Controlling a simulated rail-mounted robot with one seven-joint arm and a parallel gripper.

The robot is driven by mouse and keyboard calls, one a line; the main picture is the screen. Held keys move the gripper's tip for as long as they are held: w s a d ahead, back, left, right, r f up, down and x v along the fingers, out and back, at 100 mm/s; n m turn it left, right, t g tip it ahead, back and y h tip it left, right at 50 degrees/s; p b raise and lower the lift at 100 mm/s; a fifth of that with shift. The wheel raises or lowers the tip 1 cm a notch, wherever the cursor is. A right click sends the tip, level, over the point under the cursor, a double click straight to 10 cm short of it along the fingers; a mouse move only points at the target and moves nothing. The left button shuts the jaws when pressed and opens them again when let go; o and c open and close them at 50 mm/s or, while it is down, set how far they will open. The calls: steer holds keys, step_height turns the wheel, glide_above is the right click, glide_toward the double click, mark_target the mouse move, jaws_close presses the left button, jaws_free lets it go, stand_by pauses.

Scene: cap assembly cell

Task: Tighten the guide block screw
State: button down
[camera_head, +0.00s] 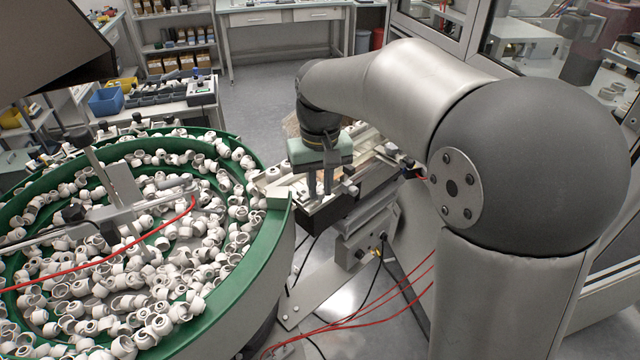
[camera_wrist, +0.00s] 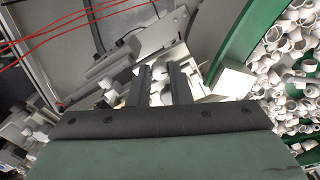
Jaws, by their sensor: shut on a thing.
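My gripper (camera_head: 320,192) points down over the linear track beside the bowl's outlet. It also shows in the wrist view (camera_wrist: 160,72), with two dark fingers close around a small light metal piece (camera_wrist: 158,86), which I take to be the guide block screw. The fingers hide most of it, and its thread and seating cannot be made out. The guide block around it is partly hidden; its outline is not clear. The track (camera_head: 375,175) runs away to the upper right from under my gripper.
A green-rimmed bowl feeder (camera_head: 272,170) full of white caps stands at the left, close to my gripper. Red hoses (camera_head: 380,325) and black cables hang below the track. A glazed machine enclosure (camera_head: 545,35) stands at the right. Open floor (camera_head: 260,95) lies behind.

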mark_target(319, 192)
steer(key=m, duration=0.5)
steer(key=shift+s+f, duration=0.1)
steer(key=shift+f, duration=0.05)
steer(key=shift+m, duration=0.4)
steer(key=c, duration=1.3)
jaws_free()
steer(key=shift+d, duration=0.1)
step_height(319, 192, up, 18)
steer(key=shift+f+b, duration=0.25)
steer(key=shift+b, duration=0.1)
